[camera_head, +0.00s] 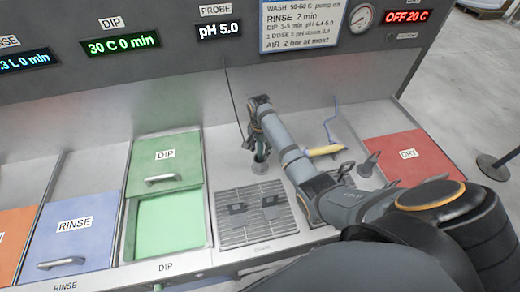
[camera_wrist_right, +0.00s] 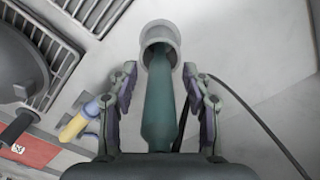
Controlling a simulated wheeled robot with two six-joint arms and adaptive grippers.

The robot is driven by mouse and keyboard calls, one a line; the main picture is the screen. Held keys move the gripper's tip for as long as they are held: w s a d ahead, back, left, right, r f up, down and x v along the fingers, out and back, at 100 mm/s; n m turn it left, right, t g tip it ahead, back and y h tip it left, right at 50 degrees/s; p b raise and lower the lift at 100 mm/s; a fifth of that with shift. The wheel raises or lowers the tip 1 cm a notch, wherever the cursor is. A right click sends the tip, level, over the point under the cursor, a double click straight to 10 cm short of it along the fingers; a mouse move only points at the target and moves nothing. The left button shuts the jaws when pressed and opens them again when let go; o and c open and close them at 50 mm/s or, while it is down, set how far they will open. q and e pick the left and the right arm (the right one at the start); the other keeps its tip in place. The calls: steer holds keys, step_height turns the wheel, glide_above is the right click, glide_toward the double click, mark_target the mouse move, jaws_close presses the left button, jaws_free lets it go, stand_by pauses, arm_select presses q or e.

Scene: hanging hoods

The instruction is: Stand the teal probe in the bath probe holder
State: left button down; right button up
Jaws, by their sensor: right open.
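The teal probe (camera_wrist_right: 158,105) shows in the right wrist view with its far end inside the mouth of the pale round probe holder (camera_wrist_right: 150,30). In the head view the probe (camera_head: 260,152) looks roughly upright above the holder (camera_head: 259,168), right of the green dip bath. My right gripper (camera_wrist_right: 160,95) is open, with one finger on each side of the probe and a visible gap to each. In the head view the right gripper (camera_head: 256,138) is at the probe's upper part and partly hides it. How deep the probe sits is hidden. My left gripper is not in view.
A thin black cable (camera_head: 232,98) runs up towards the pH display (camera_head: 219,30). A metal grate (camera_head: 236,230) lies in front of the holder. A yellow-handled tool (camera_head: 323,151) lies to the right, before the red dry panel (camera_head: 408,155). The green dip bath (camera_head: 208,225) is half open.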

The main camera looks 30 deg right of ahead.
step_height(320, 180, up, 8)
steer(key=shift+f, duration=0.25)
stand_by(0.5)
